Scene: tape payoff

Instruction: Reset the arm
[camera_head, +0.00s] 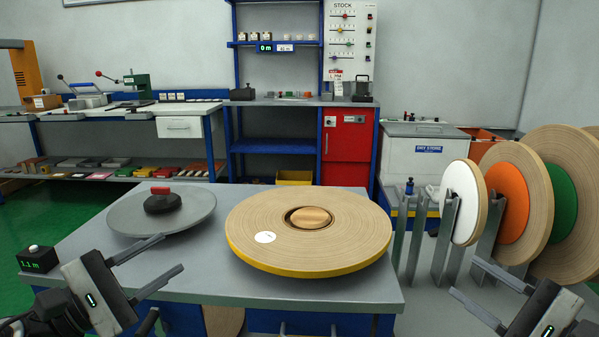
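My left gripper (160,266) is at the lower left, over the front left of the grey table (210,275). Its two fingers are spread apart with nothing between them. My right gripper (478,282) is at the lower right, just off the table's right side. Its fingers are also spread and empty. A large tan tape roll (340,235) with a yellow outer edge lies flat on the table, with a wooden core in its middle. A grey disc (190,216) with a black hub and red knob (160,190) sits to its left. Neither gripper touches them.
Several upright rolls with white (459,203), orange (507,203) and green centres stand in a grey rack (446,240) at the right. A small display (38,259) reading 1.1 m is at the table's left edge. Workbench, shelves and a red cabinet (346,148) stand behind.

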